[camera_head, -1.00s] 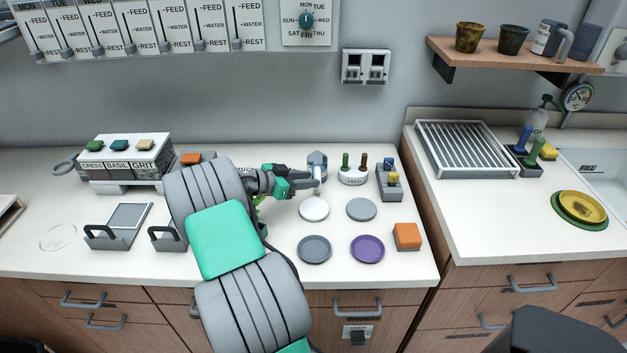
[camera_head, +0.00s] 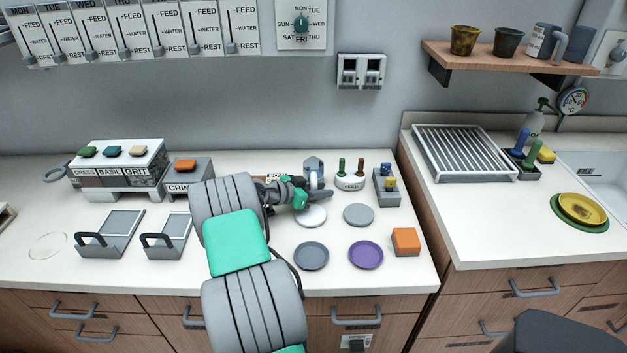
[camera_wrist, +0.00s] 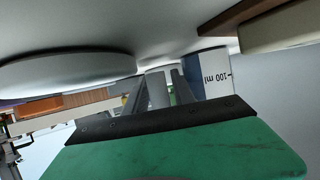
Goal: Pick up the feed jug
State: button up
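The jug (camera_head: 314,168), blue-grey with a pale front, stands upright at the back of the counter. I take it as the feed jug. In the wrist view a blue and white body marked "100 ml" (camera_wrist: 217,78) shows close beyond the fingers, at the right. My gripper (camera_head: 322,191) is low in front of the jug, coming from the left. In the wrist view the fingers (camera_wrist: 168,92) look apart, with a pale grey piece, perhaps the handle, between them. I cannot tell whether they touch it. The gripper hides the jug's lower front in the head view.
A white FEED stand (camera_head: 350,183) with two stoppers is close right of the jug. A white disc (camera_head: 311,216) lies just in front of the gripper, with grey and purple discs nearby. A grey holder (camera_head: 386,192) stands farther right. A shelf (camera_head: 510,58) holds cups and another jug.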

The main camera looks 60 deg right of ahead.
grip_shut()
jog(key=shift+r, duration=0.1)
dwell(0.6)
